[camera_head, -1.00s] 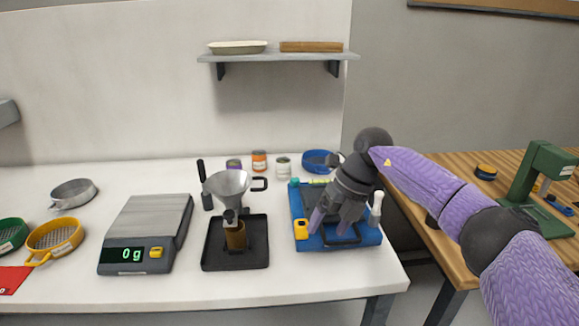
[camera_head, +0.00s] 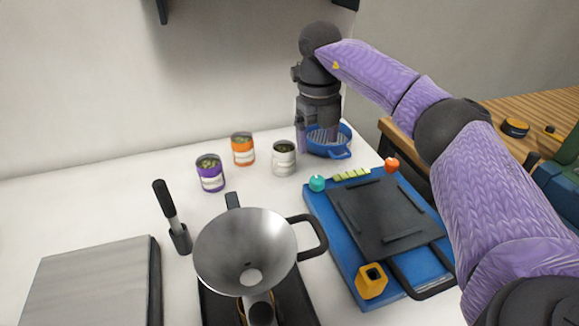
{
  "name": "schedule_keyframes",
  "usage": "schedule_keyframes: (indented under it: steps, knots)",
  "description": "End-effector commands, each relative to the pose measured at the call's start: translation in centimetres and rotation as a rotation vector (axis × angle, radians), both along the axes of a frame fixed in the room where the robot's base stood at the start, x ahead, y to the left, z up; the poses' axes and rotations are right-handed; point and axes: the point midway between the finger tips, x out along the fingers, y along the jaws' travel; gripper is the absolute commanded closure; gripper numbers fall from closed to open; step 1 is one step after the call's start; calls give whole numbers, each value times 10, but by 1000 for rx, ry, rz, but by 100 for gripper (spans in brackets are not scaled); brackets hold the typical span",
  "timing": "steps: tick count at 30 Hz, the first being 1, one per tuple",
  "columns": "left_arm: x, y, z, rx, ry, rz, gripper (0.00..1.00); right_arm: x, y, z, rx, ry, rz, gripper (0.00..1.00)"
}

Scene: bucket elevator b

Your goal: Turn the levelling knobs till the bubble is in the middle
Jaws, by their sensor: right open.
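The blue levelling base (camera_head: 335,232) carries a dark plate (camera_head: 385,215) on the table at the right. At its back edge are a teal knob (camera_head: 317,183) on the left and an orange-red knob (camera_head: 392,164) on the right. Between them lies a yellow-green level vial (camera_head: 351,174); its bubble is too small to make out. My right gripper (camera_head: 318,138) is open, pointing down behind the base, in front of or over the blue sieve (camera_head: 343,150). It is apart from both knobs. My left gripper is out of view.
A metal funnel (camera_head: 225,265) with a black handle stands left of the base. A yellow block (camera_head: 371,281) is at the base's front. Purple (camera_head: 210,175), orange (camera_head: 243,150) and white (camera_head: 284,160) cans stand behind. A scale (camera_head: 90,285) fills the lower left.

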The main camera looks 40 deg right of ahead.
Motion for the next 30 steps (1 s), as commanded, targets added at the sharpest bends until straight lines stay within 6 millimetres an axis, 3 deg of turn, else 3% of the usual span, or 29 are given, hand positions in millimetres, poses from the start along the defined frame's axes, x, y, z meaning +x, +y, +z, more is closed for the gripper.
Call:
schedule_keyframes:
  steps: [4, 12, 15, 25, 26, 30]
  knots:
    - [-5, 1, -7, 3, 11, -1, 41, 0, -1, -16, 0, 4, 0, 18]
    - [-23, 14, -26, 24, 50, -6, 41, -2, -3, -80, 0, 6, 0, 18]
    - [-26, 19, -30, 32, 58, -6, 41, -1, -4, -94, 1, 4, 0, 18]
    - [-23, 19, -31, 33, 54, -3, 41, -1, -4, -101, 1, 1, 0, 18]
    - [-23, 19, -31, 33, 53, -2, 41, -1, -4, -101, 1, 1, 0, 20]
    - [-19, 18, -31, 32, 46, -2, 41, -1, -4, -101, 1, 1, 0, 50]
